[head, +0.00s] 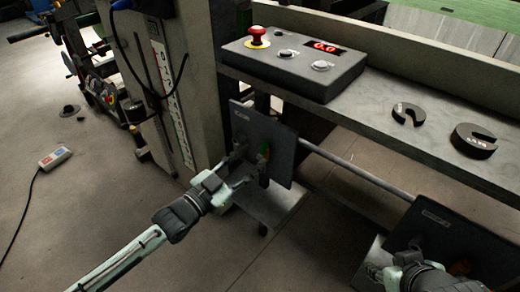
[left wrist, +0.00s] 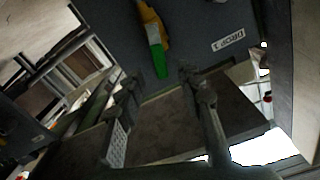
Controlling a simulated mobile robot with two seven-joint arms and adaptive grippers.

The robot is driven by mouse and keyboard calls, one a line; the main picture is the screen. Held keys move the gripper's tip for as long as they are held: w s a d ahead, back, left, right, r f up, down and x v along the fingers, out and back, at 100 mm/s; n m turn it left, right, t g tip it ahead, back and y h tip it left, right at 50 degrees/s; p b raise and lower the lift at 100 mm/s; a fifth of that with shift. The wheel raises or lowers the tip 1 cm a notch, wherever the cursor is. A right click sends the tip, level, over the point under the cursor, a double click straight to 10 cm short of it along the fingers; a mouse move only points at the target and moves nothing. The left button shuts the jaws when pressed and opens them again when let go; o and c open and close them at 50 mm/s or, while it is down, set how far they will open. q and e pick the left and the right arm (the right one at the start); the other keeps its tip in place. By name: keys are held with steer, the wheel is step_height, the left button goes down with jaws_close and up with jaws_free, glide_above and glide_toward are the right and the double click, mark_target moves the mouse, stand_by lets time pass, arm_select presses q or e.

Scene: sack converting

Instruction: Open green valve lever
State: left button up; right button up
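The green valve lever (head: 264,152) is partly hidden behind my left gripper in the head view. In the left wrist view, the green lever (left wrist: 158,60) hangs below a yellow-orange part (left wrist: 151,22) on a dark plate (left wrist: 200,30) with a white label. My left gripper (head: 248,170) is in front of this plate, close to the lever. In the left wrist view, its fingers (left wrist: 160,88) are spread apart with nothing between them, and the lever's lower end shows just beyond the gap. My right gripper (head: 388,264) is at the lower right; its fingers are unclear.
A second dark plate (head: 440,232) stands near my right gripper. A grey rod (head: 360,173) runs between the plates. Above is a ledge with a control box (head: 295,65) and two slotted black weights (head: 408,114) (head: 474,141). A post with a scale (head: 172,105) stands left of the lever.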

arm_select(q)
steer(key=v, duration=0.6)
stand_by(0.3)
steer(key=s+a+f+n+g+y+p, duration=0.45)
steer(key=a+f+y, duration=0.3)
steer(key=f, duration=0.25)
steer(key=s+a+f+n+g+y, duration=0.2)
steer(key=s+a+f+g, duration=0.1)
steer(key=s, duration=0.5)
steer(key=s+a+f+n+g+y, duration=0.2)
steer(key=s+a+f+g, duration=0.2)
steer(key=s+a, duration=0.2)
steer(key=shift+s+a+p, duration=0.25)
steer(key=shift+s+p, duration=0.2)
steer(key=shift+s, duration=0.65)
arm_select(e)
steer(key=s+d+f+g, duration=0.2)
steer(key=d+f+g, duration=0.1)
steer(key=f, duration=0.8)
steer(key=shift+s, duration=0.35)
arm_select(q)
steer(key=shift+n+y, duration=0.25)
arm_select(e)
steer(key=shift+f, duration=0.1)
